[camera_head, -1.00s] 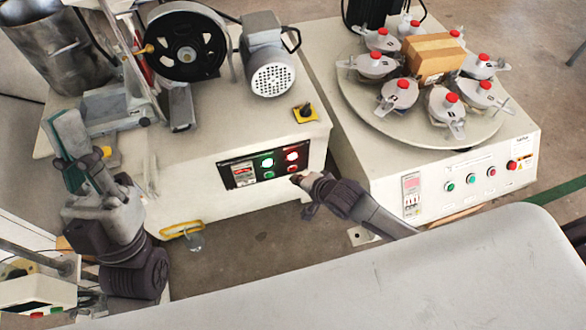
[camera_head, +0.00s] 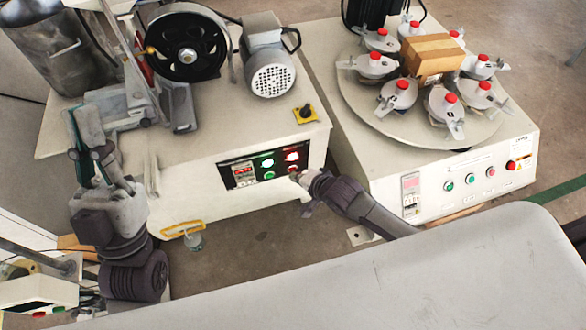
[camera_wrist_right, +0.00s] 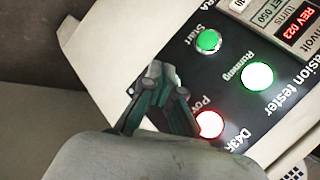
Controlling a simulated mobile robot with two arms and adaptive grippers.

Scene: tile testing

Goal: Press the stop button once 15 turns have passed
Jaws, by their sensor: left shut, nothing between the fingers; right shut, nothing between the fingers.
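The tester's control panel (camera_head: 258,169) faces me on the front of the left machine. In the right wrist view its display (camera_wrist_right: 293,18) appears to read REV 023 and SET 050, with "turns" beside it. The green Start button (camera_wrist_right: 209,41), lit green Running lamp (camera_wrist_right: 257,76) and lit red Power lamp (camera_wrist_right: 209,123) show. My right gripper (camera_head: 294,177) is shut and empty, at the panel's lower right; it also shows in the wrist view (camera_wrist_right: 159,75). The stop button is hidden behind it there; contact cannot be told.
The left machine carries a black wheel (camera_head: 187,44), a motor (camera_head: 266,65) and a yellow-black switch (camera_head: 305,113). The right machine has a round plate (camera_head: 365,115) with several red-topped holders and a cardboard box (camera_head: 432,55). A pale surface (camera_head: 380,270) fills the foreground.

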